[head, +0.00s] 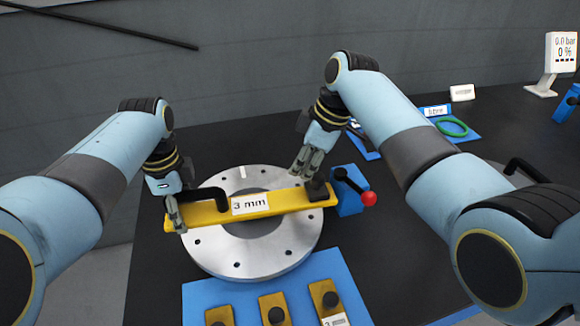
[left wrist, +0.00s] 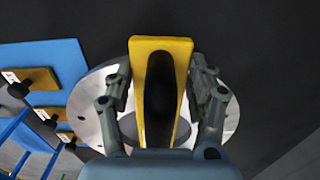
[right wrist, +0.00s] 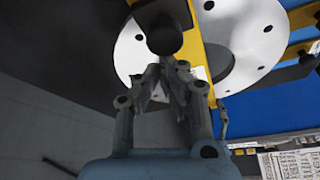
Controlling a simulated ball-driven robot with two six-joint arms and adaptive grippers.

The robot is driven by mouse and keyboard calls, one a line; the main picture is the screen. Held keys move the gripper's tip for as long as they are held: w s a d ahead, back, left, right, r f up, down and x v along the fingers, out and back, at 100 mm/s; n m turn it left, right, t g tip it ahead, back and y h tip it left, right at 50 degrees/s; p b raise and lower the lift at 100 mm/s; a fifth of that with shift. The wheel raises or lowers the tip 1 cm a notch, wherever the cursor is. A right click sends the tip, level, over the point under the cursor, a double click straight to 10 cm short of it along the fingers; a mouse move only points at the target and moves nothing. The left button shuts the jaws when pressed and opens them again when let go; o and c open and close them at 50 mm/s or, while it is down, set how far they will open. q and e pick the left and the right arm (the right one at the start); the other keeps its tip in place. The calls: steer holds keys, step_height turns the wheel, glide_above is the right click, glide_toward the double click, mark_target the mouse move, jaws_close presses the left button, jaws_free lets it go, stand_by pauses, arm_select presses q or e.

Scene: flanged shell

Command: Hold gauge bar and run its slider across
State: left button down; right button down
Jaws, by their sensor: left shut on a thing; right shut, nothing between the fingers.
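The yellow gauge bar (head: 285,204), labelled "3 mm", lies across the silver flange ring (head: 283,251). My left gripper (head: 176,212) is at the bar's left end, shut on its black handle (head: 210,194); the handle also shows between the fingers in the left wrist view (left wrist: 160,100). The dark slider with its knob (head: 318,189) sits at the bar's right end. My right gripper (head: 304,166) is shut and empty just behind the slider; in the right wrist view its fingertips (right wrist: 165,75) are close to the black knob (right wrist: 164,35). Whether they touch it I cannot tell.
A blue block with a red-ball lever (head: 368,199) stands just right of the bar. A blue mat (head: 245,293) with several yellow knobbed pieces lies in front. A green ring (head: 453,127) lies at the back right, with a display (head: 561,52) beyond. Dark table left of the flange is clear.

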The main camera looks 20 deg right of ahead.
steer(key=a, duration=0.1)
steer(key=w+a, duration=0.2)
steer(key=shift+a+r, duration=0.25)
steer(key=shift+a, duration=0.05)
steer(key=v, duration=0.9)
steer(key=shift+s+d+r, duration=0.2)
steer(key=shift+s, duration=0.05)
arm_select(q)
steer(key=shift+c, duration=1.8)
jaws_free()
